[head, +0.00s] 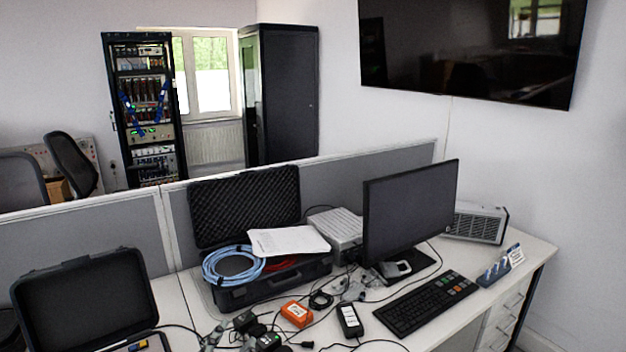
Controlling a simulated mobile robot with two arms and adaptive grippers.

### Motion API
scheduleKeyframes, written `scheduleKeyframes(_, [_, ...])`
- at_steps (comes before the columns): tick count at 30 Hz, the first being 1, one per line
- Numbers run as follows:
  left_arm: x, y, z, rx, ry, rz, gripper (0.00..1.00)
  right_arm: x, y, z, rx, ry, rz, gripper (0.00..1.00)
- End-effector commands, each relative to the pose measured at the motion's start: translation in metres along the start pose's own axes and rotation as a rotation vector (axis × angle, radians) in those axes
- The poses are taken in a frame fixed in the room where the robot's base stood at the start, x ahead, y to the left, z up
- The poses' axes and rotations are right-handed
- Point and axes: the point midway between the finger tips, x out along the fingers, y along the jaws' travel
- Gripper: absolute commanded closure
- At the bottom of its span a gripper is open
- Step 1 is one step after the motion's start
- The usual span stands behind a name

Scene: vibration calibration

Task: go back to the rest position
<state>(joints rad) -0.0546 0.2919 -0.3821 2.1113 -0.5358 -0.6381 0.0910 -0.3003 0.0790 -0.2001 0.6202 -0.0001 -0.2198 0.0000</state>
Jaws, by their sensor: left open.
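The rest of that arm is mostly out of the picture. My right gripper is not in view.
An orange device (297,314) and a black handheld meter (349,320) lie near the gripper. Behind are an open black case (246,207) with coiled cables, a monitor (411,212) and a keyboard (426,303). Another open case (82,300) stands left. Partitions (90,244) edge the desk.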

Motion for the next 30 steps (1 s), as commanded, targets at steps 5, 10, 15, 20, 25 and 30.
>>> scheduleKeyframes(5, [-0.066,0.028,0.092,-0.209,-0.387,0.096,0.56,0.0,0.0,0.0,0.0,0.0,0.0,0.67])
scheduleKeyframes(10, [-0.141,0.06,0.147,-0.342,-0.691,0.213,0.56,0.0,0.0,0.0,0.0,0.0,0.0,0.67])
scheduleKeyframes(15, [-0.209,0.085,0.172,-0.422,-0.907,0.323,0.56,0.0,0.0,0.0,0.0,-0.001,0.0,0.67])
scheduleKeyframes(20, [-0.268,0.101,0.182,-0.476,-1.072,0.422,0.56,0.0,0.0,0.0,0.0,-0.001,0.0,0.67])
scheduleKeyframes(25, [-0.263,0.124,0.208,-0.477,-1.108,0.444,0.56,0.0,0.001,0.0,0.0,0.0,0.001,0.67])
scheduleKeyframes(30, [-0.252,0.151,0.242,-0.473,-1.123,0.452,0.56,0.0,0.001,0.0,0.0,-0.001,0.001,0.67])
